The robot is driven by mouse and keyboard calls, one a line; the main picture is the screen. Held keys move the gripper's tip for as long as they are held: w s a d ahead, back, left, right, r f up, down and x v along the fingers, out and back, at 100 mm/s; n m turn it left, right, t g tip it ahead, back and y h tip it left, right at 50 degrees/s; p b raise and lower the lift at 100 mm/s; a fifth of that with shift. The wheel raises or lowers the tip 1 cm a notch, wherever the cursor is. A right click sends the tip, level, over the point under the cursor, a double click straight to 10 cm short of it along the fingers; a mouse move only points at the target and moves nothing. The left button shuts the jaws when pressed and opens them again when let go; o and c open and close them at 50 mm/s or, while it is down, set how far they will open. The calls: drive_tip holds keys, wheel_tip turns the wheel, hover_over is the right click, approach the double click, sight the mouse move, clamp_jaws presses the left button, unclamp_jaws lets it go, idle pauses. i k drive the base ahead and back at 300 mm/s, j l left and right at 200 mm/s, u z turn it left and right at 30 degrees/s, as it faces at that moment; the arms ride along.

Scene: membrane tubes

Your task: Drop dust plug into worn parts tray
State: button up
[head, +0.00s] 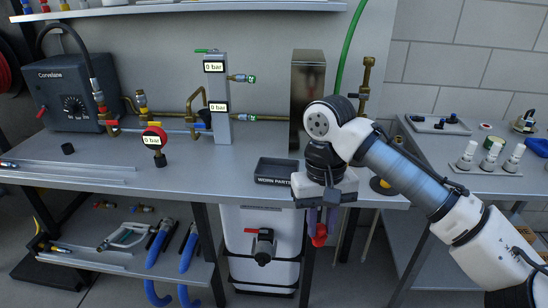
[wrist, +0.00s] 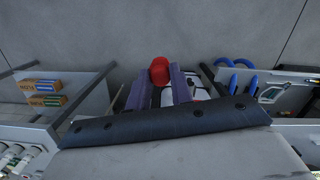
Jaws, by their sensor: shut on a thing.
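My gripper (head: 319,222) hangs fingers down in front of the bench's front edge, to the right of the worn parts tray. It is shut on a red dust plug (head: 320,236), which shows at the fingertips. In the wrist view the red plug (wrist: 160,70) sits between the two purple-grey fingers of my gripper (wrist: 161,82). The worn parts tray (head: 274,180) is a dark open box with a "WORN PARTS" label, standing near the bench's front edge. The tray does not show clearly in the wrist view.
A tall metal box (head: 307,85) stands behind the tray. A white tank (head: 262,235) with a red-handled valve stands below the bench. A gauge with a red rim (head: 154,139) and a manifold block (head: 217,95) stand left of the tray. A side table (head: 480,180) holds white fittings.

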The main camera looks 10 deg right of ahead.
sight(283, 174)
drive_tip(key=i, duration=1.15)
